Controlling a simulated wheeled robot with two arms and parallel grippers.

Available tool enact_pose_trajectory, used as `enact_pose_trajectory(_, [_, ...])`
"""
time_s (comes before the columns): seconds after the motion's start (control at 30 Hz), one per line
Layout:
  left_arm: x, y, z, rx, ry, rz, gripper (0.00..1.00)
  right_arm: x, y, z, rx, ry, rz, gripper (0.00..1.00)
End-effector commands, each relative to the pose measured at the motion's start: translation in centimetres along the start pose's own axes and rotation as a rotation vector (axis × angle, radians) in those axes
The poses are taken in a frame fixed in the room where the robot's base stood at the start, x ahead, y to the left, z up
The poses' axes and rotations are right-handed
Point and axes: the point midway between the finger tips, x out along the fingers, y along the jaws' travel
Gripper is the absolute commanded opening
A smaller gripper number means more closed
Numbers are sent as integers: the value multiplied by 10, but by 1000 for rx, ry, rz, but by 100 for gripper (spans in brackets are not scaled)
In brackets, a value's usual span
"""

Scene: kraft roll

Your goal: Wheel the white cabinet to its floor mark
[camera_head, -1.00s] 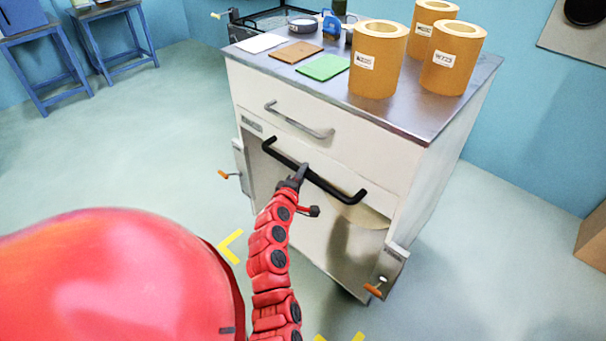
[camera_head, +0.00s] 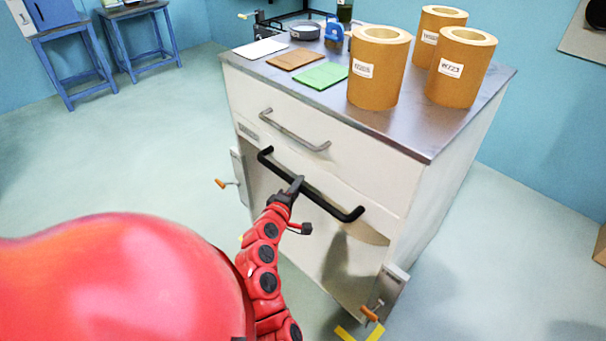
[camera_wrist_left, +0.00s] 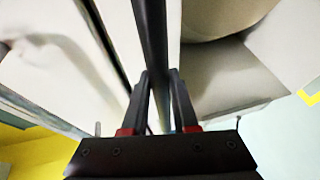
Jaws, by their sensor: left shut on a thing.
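The white cabinet (camera_head: 365,160) stands in the middle of the head view, with a grey metal top and a grey drawer handle. A black push bar (camera_head: 332,207) runs across its front below the drawer. My left gripper (camera_head: 294,186) is shut on the black bar near its middle. In the left wrist view the bar (camera_wrist_left: 152,45) passes between the two fingers (camera_wrist_left: 160,85). A yellow floor mark corner (camera_head: 358,333) shows at the cabinet's near bottom edge, and a yellow mark (camera_wrist_left: 311,92) shows in the left wrist view. My right gripper is not in view.
Three brown paper rolls (camera_head: 377,75) stand on the cabinet top beside a green pad (camera_head: 322,75), a brown pad and small tools. Orange-handled levers (camera_head: 369,313) stick out low at the cabinet's sides. Blue stools (camera_head: 75,60) stand far left. The left floor is clear.

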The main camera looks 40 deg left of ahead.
Motion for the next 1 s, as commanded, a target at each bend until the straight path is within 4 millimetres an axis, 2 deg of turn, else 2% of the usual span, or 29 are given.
enact_pose_trajectory(0.6, [-7,-4,-2,0,-5,-6,0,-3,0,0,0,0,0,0])
enact_pose_trajectory(0.63, [-7,-4,-2,0,-5,-6,31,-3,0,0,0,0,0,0])
enact_pose_trajectory(0.77, [-7,-3,-2,0,-3,-4,54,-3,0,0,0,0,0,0])
enact_pose_trajectory(0.8, [-7,-3,-2,0,-3,-3,57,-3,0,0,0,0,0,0])
enact_pose_trajectory(1.0, [-7,-2,-2,0,-2,-2,57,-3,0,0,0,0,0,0])
